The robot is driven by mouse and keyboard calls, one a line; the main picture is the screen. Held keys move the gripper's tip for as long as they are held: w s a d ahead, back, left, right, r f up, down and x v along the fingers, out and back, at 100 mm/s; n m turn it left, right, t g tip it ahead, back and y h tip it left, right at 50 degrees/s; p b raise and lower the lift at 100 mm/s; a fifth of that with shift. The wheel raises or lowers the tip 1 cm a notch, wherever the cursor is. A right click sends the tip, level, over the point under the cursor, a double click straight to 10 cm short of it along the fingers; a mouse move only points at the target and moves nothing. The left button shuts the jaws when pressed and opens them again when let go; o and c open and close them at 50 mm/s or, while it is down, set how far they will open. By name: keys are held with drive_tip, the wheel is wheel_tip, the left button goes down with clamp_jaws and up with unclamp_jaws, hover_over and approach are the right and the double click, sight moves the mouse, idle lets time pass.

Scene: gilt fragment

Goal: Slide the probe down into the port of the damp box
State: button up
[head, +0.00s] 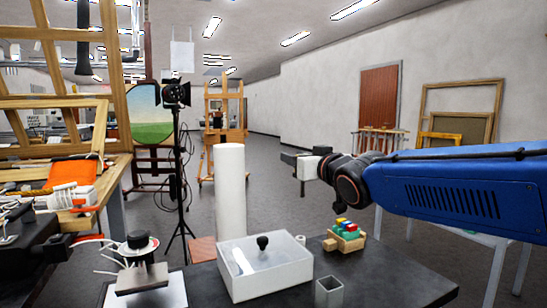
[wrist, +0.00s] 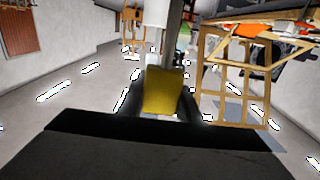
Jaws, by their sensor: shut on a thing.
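The damp box (head: 273,283) is a whitish, see-through box with a black knob (head: 262,243) on top, standing on the dark table in the head view. I cannot make out its port for certain. My gripper (head: 297,160) is above and to the right of the box, well clear of it, pointing left. In the wrist view my gripper (wrist: 162,105) is shut on a yellow block-like piece (wrist: 163,92), which seems to be part of the probe. The rest of the probe is not clear in either view.
A tall white cylinder (head: 230,190) stands behind the box. A wooden toy with coloured pieces (head: 345,237) and a grey square tube (head: 328,293) stand to the right. A dark-topped device (head: 140,277) is at left. The table's right front is bare.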

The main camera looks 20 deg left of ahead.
drive_tip(key=shift+a, duration=0.2)
drive_tip(key=shift+s+d, duration=0.1)
drive_tip(key=shift+s, duration=0.05)
drive_tip(key=shift+f, duration=2.85)
wheel_tip(320, 180, down, 10)
idle(4.3)
